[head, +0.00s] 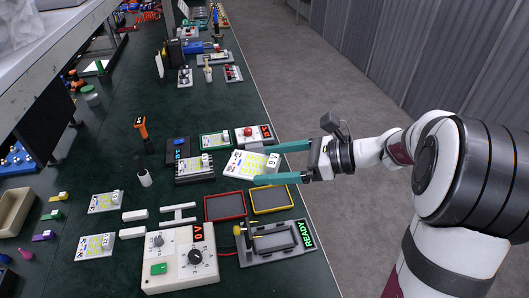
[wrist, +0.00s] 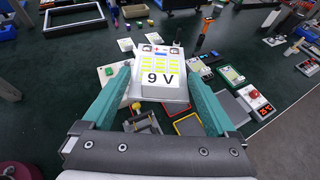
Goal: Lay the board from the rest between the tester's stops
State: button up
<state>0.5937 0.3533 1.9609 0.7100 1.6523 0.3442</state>
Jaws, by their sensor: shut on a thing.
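My gripper (head: 268,163) is shut on a white board (head: 243,161) with rows of yellow squares and a 9 V label. In the wrist view the board (wrist: 160,68) sits between the teal fingers (wrist: 160,95), its label facing me. In the head view it is above the bench, tilted. The dark tester (head: 272,241) with a green READY display stands at the front right of the bench, below and apart from the board. The tester's bed looks empty. In the wrist view the tester (wrist: 143,121) is partly hidden below the held board.
A white power box (head: 180,262) reading 0 V stands left of the tester. Red (head: 225,206) and yellow (head: 270,199) framed trays lie behind the tester. Another board (head: 194,168) lies on a dark block; two more lie left. A red-button box (head: 253,135) stands farther back.

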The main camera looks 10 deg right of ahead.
jog(key=w+d+f+n+g+y, duration=0.1)
jog(key=d+f+n+g, duration=0.2)
jog(key=f, duration=0.6)
jog(key=n+g, duration=0.3)
send_over(290, 237)
jog(key=shift+y, duration=0.4)
notch_tip(290, 237, down, 12)
jog(key=shift+r, duration=0.25)
jog(key=shift+a+f, duration=0.1)
jog(key=shift+f, duration=2.3)
jog(key=shift+f, duration=0.6)
jog(key=o, duration=1)
